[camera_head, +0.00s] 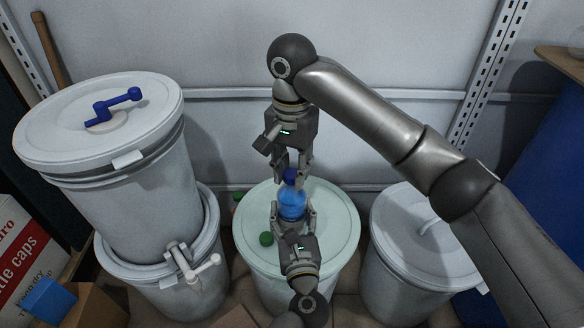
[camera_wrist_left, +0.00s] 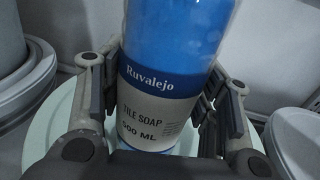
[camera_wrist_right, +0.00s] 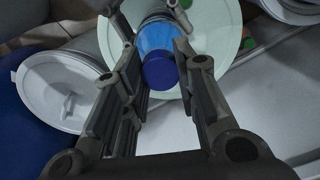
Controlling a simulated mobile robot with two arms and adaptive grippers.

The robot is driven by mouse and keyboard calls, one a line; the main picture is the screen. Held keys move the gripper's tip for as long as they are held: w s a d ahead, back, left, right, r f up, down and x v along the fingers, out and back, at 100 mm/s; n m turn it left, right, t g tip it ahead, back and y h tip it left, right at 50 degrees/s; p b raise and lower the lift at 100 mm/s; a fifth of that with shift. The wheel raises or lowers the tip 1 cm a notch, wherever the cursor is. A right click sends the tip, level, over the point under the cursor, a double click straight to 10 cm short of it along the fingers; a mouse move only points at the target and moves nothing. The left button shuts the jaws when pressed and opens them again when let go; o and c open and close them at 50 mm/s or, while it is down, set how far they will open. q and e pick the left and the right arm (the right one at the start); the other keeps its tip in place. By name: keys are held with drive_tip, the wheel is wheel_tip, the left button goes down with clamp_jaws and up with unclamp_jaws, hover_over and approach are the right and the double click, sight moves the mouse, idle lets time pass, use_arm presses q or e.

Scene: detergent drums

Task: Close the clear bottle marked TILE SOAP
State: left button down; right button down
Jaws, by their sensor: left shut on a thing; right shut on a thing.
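The clear bottle (camera_head: 292,203) with blue liquid stands upright on the pale green drum lid (camera_head: 335,215). Its TILE SOAP label (camera_wrist_left: 152,112) faces my left wrist camera. My left gripper (camera_head: 292,216) is shut around the bottle's body from the near side. A dark blue cap (camera_head: 290,174) is at the bottle's top, and it also shows in the right wrist view (camera_wrist_right: 160,71). My right gripper (camera_head: 291,179) comes from above and is shut on this cap. I cannot tell whether the cap is seated on the neck; the neck is hidden.
A green cap (camera_head: 266,239) lies on the lid left of the bottle. Stacked white drums (camera_head: 110,175) with a blue crank (camera_head: 115,105) stand at left, and another white drum (camera_head: 415,250) at right. A cardboard box (camera_head: 95,305) is at the lower left.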

drive_tip(key=c, duration=1.1)
unclamp_jaws()
wheel_tip(320, 180, up, 12)
use_arm(q)
drive_tip(key=shift+c, duration=2)
unclamp_jaws()
drive_tip(key=s+d, duration=0.1)
drive_tip(key=s, duration=1.1)
drive_tip(key=shift+d, duration=0.3)
